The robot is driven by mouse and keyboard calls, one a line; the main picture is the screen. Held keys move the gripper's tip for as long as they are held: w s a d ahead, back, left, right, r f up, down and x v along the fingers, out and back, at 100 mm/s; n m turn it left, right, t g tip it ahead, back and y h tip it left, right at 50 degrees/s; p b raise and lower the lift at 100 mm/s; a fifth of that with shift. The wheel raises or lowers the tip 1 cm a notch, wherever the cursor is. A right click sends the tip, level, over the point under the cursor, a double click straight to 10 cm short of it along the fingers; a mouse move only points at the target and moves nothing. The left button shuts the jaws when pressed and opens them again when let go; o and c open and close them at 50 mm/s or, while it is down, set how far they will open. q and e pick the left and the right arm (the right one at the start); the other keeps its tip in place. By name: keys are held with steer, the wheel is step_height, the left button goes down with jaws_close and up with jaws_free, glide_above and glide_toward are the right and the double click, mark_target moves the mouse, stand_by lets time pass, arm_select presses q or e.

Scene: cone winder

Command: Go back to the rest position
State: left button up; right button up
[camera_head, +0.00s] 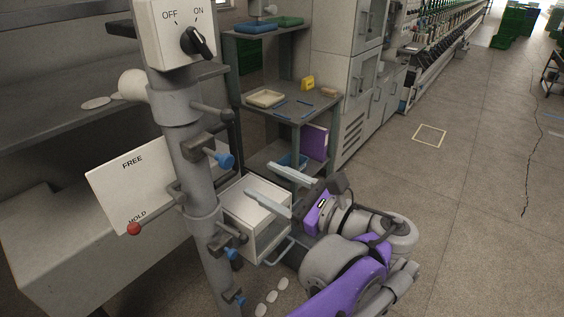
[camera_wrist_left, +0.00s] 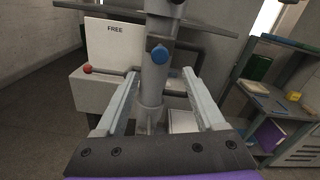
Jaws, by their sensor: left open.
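My left gripper (camera_head: 258,180) is open and empty, its two long pale fingers pointing at the grey post (camera_head: 185,150) from the right. In the left wrist view, the fingers of my left gripper (camera_wrist_left: 160,73) stand wide apart, with the post (camera_wrist_left: 153,85) showing between them. In the head view the fingertips look apart from the post, though the depth is hard to judge. My right gripper is in neither view.
The post carries an OFF/ON switch box (camera_head: 176,32), blue knobs (camera_head: 225,160) and a red-ended lever (camera_head: 134,229). A FREE/HOLD sign board (camera_head: 125,190) stands left. A white box (camera_head: 240,210) lies below the gripper. Shelving (camera_head: 290,130) stands behind; floor (camera_head: 470,200) at right is clear.

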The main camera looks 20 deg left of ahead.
arm_select(q)
steer(key=s+a+f+n+g+h+p, duration=0.2)
steer(key=s+a+f+n+h, duration=0.25)
steer(key=f, duration=0.35)
steer(key=s+a+f+n+g+h+p, duration=0.1)
steer(key=s+a+f+n+h+p, duration=0.15)
steer(key=s+a+f+h, duration=0.4)
steer(key=s+d+f+n+t+h+p, duration=0.1)
steer(key=s+d+f+n+h+p, duration=0.2)
steer(key=d+f+n, duration=0.4)
step_height(320, 180, down, 3)
steer(key=s+n+h, duration=0.1)
steer(key=n+h, duration=0.1)
steer(key=n, duration=0.3)
steer(key=shift+s+d+t+h, duration=0.15)
steer(key=shift+t+h, duration=0.15)
